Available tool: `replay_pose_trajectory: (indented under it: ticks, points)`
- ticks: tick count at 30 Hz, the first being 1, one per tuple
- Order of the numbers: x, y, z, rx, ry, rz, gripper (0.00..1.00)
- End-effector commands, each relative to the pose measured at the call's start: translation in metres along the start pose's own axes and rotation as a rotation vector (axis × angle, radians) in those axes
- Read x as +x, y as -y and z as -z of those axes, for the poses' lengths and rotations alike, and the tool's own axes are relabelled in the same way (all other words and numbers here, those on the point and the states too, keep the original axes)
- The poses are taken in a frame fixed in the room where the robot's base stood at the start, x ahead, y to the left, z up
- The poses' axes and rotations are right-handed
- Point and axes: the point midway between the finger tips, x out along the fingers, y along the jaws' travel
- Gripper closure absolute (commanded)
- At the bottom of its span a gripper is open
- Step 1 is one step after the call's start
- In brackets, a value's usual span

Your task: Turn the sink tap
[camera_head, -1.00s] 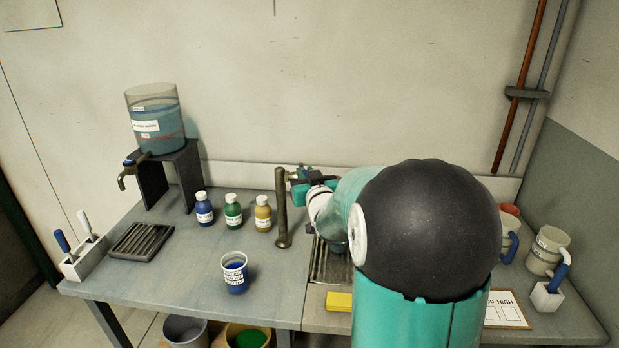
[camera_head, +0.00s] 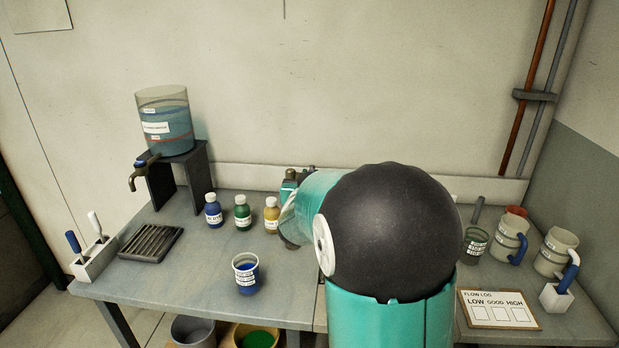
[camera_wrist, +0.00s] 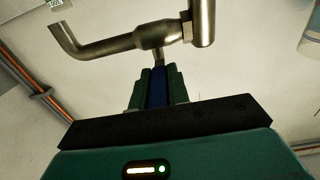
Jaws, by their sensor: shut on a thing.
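The sink tap (camera_wrist: 115,45) shows in the wrist view as a metal body with a bent spout reaching left and a thick upright post at the upper right. A short stem runs from its body to a blue handle (camera_wrist: 158,88). My gripper (camera_wrist: 158,84) is shut on this blue handle, with a teal finger on each side. In the head view, my arm hides the sink tap, the sink and most of my gripper; only a teal and dark part of it shows near the wall.
A tank (camera_head: 166,122) with its own tap (camera_head: 137,178) stands at the back left. Three bottles (camera_head: 242,213) and a blue-filled cup (camera_head: 246,274) stand left of my arm. Jugs (camera_head: 508,240) and a flow log board (camera_head: 499,309) are at the right.

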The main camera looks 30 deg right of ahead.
Motion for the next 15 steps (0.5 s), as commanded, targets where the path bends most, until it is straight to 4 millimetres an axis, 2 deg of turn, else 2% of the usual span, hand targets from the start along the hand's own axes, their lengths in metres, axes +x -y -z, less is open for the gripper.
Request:
replay_pose_trajectory:
  ticks: [9, 10, 12, 13, 15]
  points:
    - [-0.0007, 0.0023, 0.0022, 0.003, -0.005, -0.001, 1.00]
    - [-0.0007, 0.0024, 0.0022, 0.003, -0.005, -0.001, 0.78]
    - [-0.0006, 0.0031, 0.0022, 0.003, -0.005, 0.000, 0.65]
    - [-0.0006, 0.0030, 0.0020, 0.003, -0.005, 0.000, 0.61]
    - [-0.0006, 0.0028, 0.0018, 0.003, -0.004, -0.001, 0.61]
